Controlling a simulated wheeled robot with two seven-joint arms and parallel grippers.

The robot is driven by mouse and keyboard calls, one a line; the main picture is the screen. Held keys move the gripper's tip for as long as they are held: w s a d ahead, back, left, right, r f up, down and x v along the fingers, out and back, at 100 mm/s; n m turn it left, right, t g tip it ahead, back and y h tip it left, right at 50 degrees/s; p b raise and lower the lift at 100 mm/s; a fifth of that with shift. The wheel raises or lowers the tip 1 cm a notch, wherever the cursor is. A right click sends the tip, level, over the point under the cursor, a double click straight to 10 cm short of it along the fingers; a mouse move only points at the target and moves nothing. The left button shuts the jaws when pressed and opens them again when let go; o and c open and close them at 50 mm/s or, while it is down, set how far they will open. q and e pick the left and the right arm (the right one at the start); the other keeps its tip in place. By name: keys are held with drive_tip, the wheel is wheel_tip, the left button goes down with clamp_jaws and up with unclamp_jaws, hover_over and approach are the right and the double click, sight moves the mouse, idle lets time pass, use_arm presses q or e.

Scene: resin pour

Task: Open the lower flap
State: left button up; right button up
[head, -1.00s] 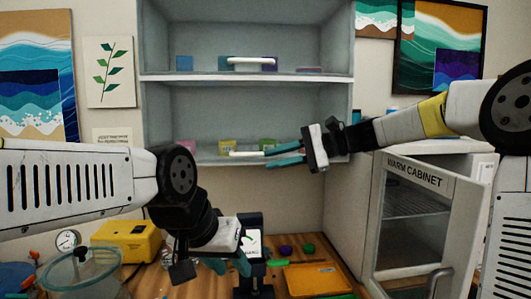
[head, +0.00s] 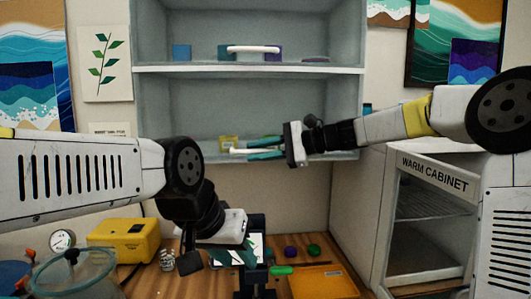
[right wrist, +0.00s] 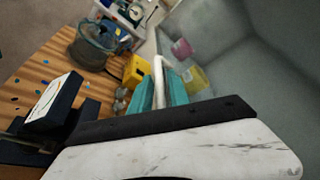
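The lower flap's pane is not clear to see; its white bar handle (head: 238,152) shows at the front of the lower shelf compartment. My right gripper (head: 264,149) is at this handle, one teal finger above the bar and one below. In the right wrist view the white handle (right wrist: 159,80) runs between the two teal fingers. The fingers look spread around it, and I cannot tell whether they touch it. My left gripper (head: 234,257) hangs low over the bench, its teal fingers apart, in front of a black device with a white face (head: 256,244).
The upper compartment has its own white handle (head: 253,49). The warm cabinet (head: 434,174) stands at the right. On the wooden bench are a yellow box (head: 130,238), an orange tray (head: 325,284) and a clear pot (head: 78,272). A yellow item (head: 228,143) sits in the lower compartment.

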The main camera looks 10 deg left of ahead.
drive_tip(key=shift+a+f, duration=0.1)
drive_tip(key=shift+a, duration=0.3)
clamp_jaws()
idle(1.2)
